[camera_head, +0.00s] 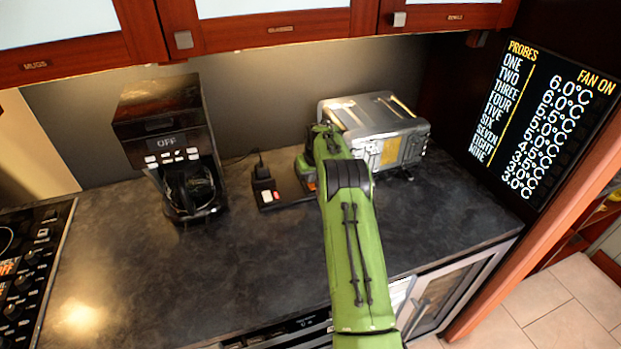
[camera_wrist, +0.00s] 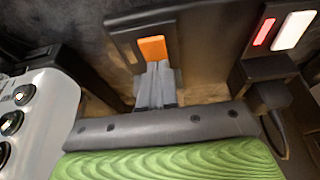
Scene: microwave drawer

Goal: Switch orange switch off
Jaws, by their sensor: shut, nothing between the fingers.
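The orange switch (camera_wrist: 153,48) sits in a dark rectangular plate in the wrist view, at the upper middle. My gripper (camera_wrist: 158,68) has its two grey fingers pressed together with nothing between them. The fingertips are right at the lower edge of the orange switch in the picture; I cannot tell whether they touch it. Whether the switch is on or off is not clear. In the head view my green arm reaches to the back of the counter and hides the fingers and most of the switch area.
A block with a red light and a white switch (camera_wrist: 292,30) is beside the orange one, with a plug and cable. A silver appliance (camera_head: 403,152) stands right of my arm. A coffee machine (camera_head: 160,112) stands left. The front counter (camera_head: 250,270) is clear.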

